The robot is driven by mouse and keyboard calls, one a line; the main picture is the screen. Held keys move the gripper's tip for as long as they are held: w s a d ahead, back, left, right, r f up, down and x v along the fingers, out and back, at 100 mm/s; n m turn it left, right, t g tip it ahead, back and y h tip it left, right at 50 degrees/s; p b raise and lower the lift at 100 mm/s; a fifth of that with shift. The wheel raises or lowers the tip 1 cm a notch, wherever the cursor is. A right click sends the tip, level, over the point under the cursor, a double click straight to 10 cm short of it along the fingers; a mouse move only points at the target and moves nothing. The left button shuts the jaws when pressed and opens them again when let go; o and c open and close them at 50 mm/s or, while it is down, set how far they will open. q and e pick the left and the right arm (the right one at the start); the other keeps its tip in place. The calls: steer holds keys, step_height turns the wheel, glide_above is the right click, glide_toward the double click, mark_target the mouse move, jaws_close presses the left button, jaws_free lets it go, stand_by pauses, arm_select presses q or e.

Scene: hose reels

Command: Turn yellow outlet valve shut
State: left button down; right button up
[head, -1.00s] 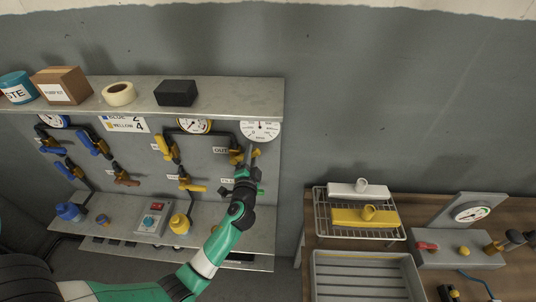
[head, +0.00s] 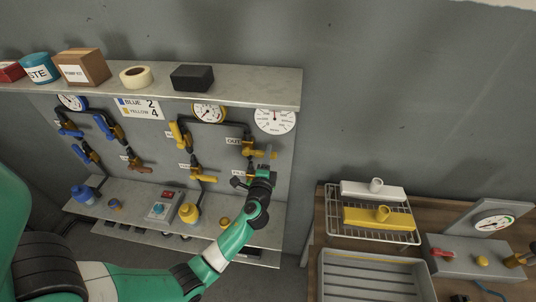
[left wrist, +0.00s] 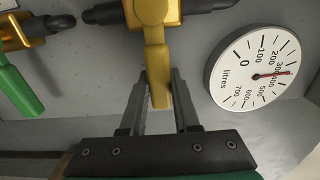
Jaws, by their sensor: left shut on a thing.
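The yellow outlet valve (head: 256,152) is at the right end of the wall panel, beside a sign (head: 234,141) reading "OUT". In the left wrist view its yellow handle (left wrist: 157,80) hangs down from the valve body (left wrist: 158,10), crosswise to the black pipe stubs on either side. My left gripper (head: 268,155) reaches it from below right. In the left wrist view my left gripper (left wrist: 160,88) has one finger on each side of the handle and is shut on it. The fingers partly hide the valve in the head view. My right gripper is not in view.
A white litres dial (head: 275,120) is close above the valve; its red needle reads between 300 and 400. Other yellow (head: 180,135) and blue (head: 107,127) handles are further left. A shelf (head: 225,92) overhangs the panel.

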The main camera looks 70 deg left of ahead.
arm_select(q)
steer(key=c, duration=0.6)
jaws_free()
steer(key=shift+c, duration=0.2)
steer(key=v, duration=1.1)
steer(key=shift+s+d, duration=0.2)
steer(key=shift+d, duration=0.1)
steer(key=shift+w, duration=0.1)
